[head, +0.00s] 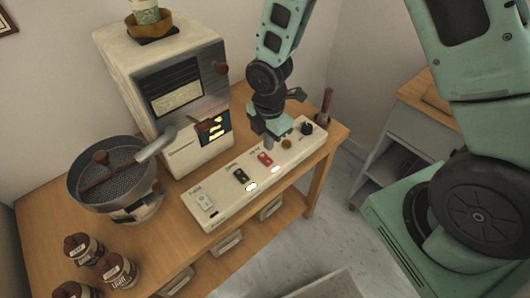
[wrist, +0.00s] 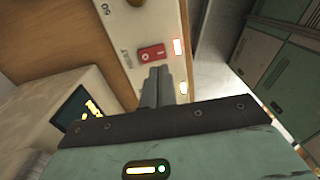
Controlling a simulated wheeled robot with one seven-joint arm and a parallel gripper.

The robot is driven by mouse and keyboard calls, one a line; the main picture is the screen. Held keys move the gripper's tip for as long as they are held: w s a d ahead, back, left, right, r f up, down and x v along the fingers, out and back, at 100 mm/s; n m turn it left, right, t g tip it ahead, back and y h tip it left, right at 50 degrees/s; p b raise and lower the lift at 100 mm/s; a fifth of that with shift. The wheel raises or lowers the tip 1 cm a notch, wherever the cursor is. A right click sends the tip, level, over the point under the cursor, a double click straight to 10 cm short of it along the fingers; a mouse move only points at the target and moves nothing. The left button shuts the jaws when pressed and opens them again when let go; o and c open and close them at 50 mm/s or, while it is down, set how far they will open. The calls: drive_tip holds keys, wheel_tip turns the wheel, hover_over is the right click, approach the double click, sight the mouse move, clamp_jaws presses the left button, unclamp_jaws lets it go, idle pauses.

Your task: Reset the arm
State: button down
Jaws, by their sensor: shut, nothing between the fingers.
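My gripper (head: 268,140) is over the white control panel (head: 227,212) on the wooden cart, near the red switch (head: 265,159). In the wrist view my gripper (wrist: 160,72) has its two grey fingers pressed together, with nothing between them. The red switch (wrist: 151,53) shows just beyond the fingertips; I cannot tell whether they touch the panel. A dark switch (head: 240,175) and a pale switch (head: 204,201) lie farther left on the panel. Two lights glow along the panel's front edge. My arm reaches down from the top of the head view.
The cream coffee machine (head: 188,147) with a lit display stands behind the panel. A round metal sieve pan (head: 112,176) and several labelled jars (head: 118,270) are at the left. A dark-handled tool (head: 325,104) stands at the panel's right end. Open floor lies in front of the cart.

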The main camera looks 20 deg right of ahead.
drive_tip(key=shift+r+p, duration=0.3)
drive_tip(key=shift+r, duration=0.3)
drive_tip(key=s+a+r+m, duration=0.3)
drive_tip(key=s+r+m, duration=0.4)
drive_tip(key=s+r, duration=0.2)
drive_tip(key=s+a+r+m, duration=0.3)
drive_tip(key=s+r+m, duration=0.4)
drive_tip(key=s+r, duration=0.3)
drive_tip(key=shift+s+a+y, duration=0.15)
drive_tip(key=shift+s+y, duration=0.15)
drive_tip(key=shift+s, duration=0.25)
